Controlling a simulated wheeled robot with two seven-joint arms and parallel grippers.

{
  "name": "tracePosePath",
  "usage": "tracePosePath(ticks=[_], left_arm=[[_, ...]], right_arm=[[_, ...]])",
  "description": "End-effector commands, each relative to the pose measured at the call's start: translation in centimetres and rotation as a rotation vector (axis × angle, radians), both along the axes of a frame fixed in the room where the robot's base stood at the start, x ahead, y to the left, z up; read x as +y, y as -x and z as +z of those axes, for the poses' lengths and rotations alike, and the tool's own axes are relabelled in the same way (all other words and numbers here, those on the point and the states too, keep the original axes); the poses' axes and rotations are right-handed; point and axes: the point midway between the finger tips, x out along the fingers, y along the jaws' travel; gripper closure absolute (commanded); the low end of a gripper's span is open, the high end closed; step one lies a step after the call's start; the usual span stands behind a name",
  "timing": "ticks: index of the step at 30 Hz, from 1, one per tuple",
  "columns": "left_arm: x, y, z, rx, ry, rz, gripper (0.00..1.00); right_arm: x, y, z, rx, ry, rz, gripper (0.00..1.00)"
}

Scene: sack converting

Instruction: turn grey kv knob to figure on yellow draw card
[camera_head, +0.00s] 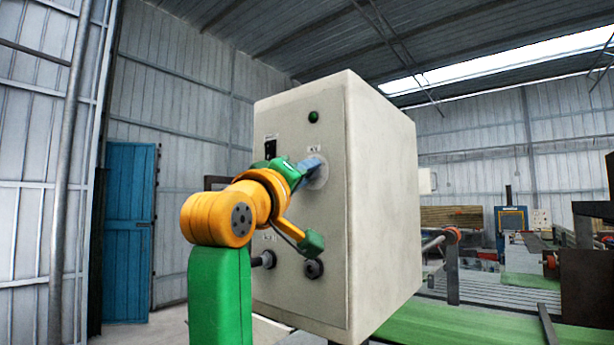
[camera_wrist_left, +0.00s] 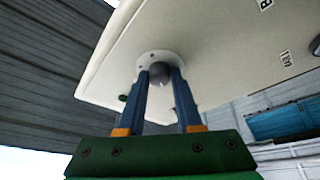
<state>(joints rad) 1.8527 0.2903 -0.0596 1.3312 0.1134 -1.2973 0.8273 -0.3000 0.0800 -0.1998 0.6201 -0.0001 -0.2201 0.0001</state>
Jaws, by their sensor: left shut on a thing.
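The grey kv knob (camera_wrist_left: 160,72) sits on a round pale dial (camera_head: 319,174) on the front of a cream cabinet (camera_head: 385,200). In the left wrist view, the two blue fingers of my left gripper (camera_wrist_left: 161,80) stand on either side of the knob, shut on it. In the head view, my left gripper (camera_head: 310,165) reaches the dial from the left, and the knob is mostly hidden behind the fingers. The dial's figures are too small to read. I see no yellow draw card in either view. My right gripper is not in view.
The panel also carries a green lamp (camera_head: 313,116), a black display or switch (camera_head: 270,149) and two dark lower knobs (camera_head: 313,269) (camera_head: 268,259). A blue door (camera_head: 130,210) is at the left. Machinery and a green bed (camera_head: 470,325) lie at the right.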

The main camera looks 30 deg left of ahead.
Motion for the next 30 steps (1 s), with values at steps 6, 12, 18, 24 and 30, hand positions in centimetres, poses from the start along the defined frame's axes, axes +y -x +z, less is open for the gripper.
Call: tracePosePath(ticks=[6, 12, 18, 24, 30], left_arm=[[-0.01, 0.16, 0.28, -0.005, 0.044, 0.001, 1.00], [0.03, 0.16, 0.26, -0.003, 0.056, 0.002, 1.00], [0.04, 0.16, 0.25, -0.003, 0.055, 0.003, 1.00], [0.03, 0.12, 0.21, -0.001, 0.055, 0.003, 0.36], [0.00, 0.07, 0.11, 0.001, 0.055, 0.001, 0.36]], right_arm=[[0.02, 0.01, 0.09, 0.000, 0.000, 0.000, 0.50], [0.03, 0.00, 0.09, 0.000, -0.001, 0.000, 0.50], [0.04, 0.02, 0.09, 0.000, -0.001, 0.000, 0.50], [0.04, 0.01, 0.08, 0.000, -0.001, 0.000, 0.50], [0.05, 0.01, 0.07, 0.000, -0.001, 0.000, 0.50]])
